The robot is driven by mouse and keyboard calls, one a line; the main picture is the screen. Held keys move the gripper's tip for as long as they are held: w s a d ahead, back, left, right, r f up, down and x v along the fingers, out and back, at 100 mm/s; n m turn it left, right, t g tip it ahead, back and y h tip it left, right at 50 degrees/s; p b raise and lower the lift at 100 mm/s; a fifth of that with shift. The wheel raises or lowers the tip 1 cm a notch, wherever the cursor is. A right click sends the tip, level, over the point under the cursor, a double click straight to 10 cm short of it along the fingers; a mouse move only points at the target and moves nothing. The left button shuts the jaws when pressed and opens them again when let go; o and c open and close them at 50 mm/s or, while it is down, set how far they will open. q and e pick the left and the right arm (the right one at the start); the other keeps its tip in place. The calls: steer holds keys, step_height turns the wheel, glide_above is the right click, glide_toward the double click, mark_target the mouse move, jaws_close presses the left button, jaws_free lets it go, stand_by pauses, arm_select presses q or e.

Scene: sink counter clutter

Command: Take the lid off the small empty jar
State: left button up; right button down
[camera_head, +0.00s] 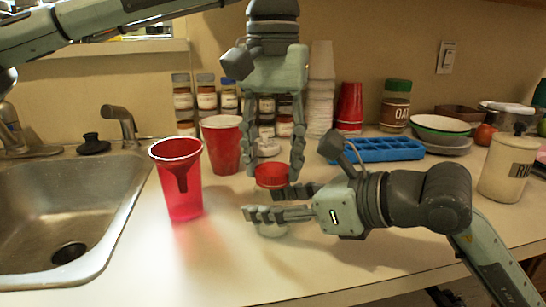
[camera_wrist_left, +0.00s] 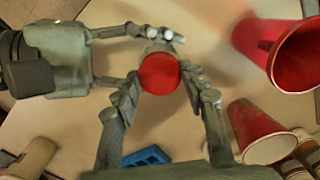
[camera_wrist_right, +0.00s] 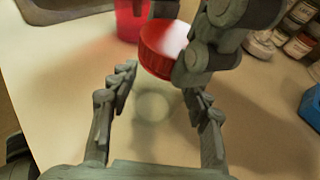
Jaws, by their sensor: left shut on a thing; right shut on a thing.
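A red lid (camera_head: 271,176) is between the fingers of my left gripper (camera_head: 272,168), which reaches down from above and is shut on it. The lid also shows in the left wrist view (camera_wrist_left: 159,74) and the right wrist view (camera_wrist_right: 162,48). The small clear jar (camera_head: 271,230) is below the lid, low at the counter, partly hidden by my right gripper (camera_head: 262,203). My right gripper is shut on the jar from the right side. In the right wrist view, the pale, faint jar (camera_wrist_right: 152,107) sits between its fingers. The lid appears raised apart from the jar.
A translucent red cup (camera_head: 178,190) and another red cup (camera_head: 222,150) stand left of my grippers. Spice jars stand behind. A blue tray (camera_head: 385,150) lies at the right rear. The sink (camera_head: 60,215) is at left. The front counter is clear.

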arm_select(q)
steer(key=n, duration=0.7)
steer(key=shift+n, duration=0.4)
steer(key=n, duration=1.4)
steer(key=shift+n, duration=0.4)
steer(key=n, duration=0.4)
steer(key=shift+n, duration=0.4)
steer(key=n, duration=0.7)
steer(key=shift+r+n, duration=0.1)
steer(key=shift+n, duration=0.2)
steer(key=n, duration=1.5)
